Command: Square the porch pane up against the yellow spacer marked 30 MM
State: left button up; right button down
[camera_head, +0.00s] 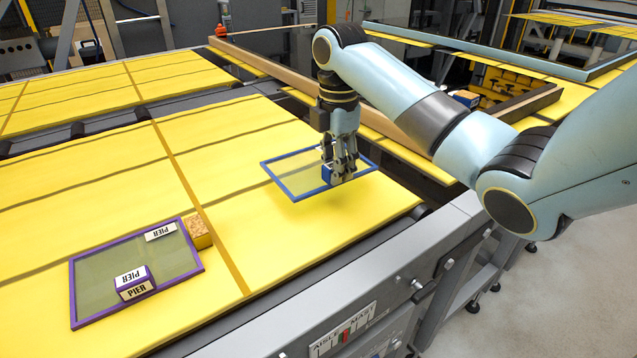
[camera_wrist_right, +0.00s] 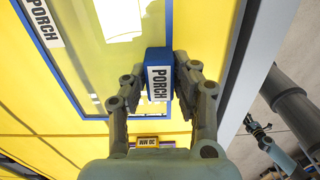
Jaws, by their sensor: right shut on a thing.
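The porch pane (camera_head: 292,191) is a clear sheet in a blue frame. My right gripper (camera_head: 339,177) is shut on its blue block handle, which reads PORCH in the right wrist view (camera_wrist_right: 158,82). A shadow on the yellow bed suggests the pane hangs a little above it. The yellow spacer (camera_head: 198,233) stands left of the pane, against the purple pane's right edge, with a clear gap to the blue frame. In the right wrist view the spacer (camera_wrist_right: 148,141) shows an upside-down label that seems to read 30 MM. My left gripper is out of view.
A purple-framed pane (camera_head: 88,288) marked PIER lies on the yellow bed, with a PIER block (camera_head: 136,284) on it. A grey rail (camera_head: 330,290) with an AISLE–MAST scale runs along the front.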

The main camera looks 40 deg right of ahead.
aim_at(306, 189)
jog(key=shift+w+d, duration=0.1)
jog(key=shift+d, duration=0.2)
jog(key=a+p, duration=0.1)
jog(key=a, duration=0.1)
jog(key=a+r+p, duration=0.1)
jog(key=a+p, duration=0.1)
jog(key=w+a+r+p, duration=0.1)
jog(key=a+p, duration=0.1)
jog(key=a, duration=0.1)
jog(key=shift+r, duration=0.1)
jog(key=a+r+p, duration=0.2)
jog(key=a+p, duration=0.2)
jog(key=a, duration=0.3)
jog(key=shift+s+n, duration=0.2)
jog(key=shift+n, duration=0.1)
jog(key=shift+a, duration=0.1)
jog(key=shift+f+b, duration=1.4)
jog(key=shift+f, duration=2.45)
jog(key=shift+f, duration=0.1)
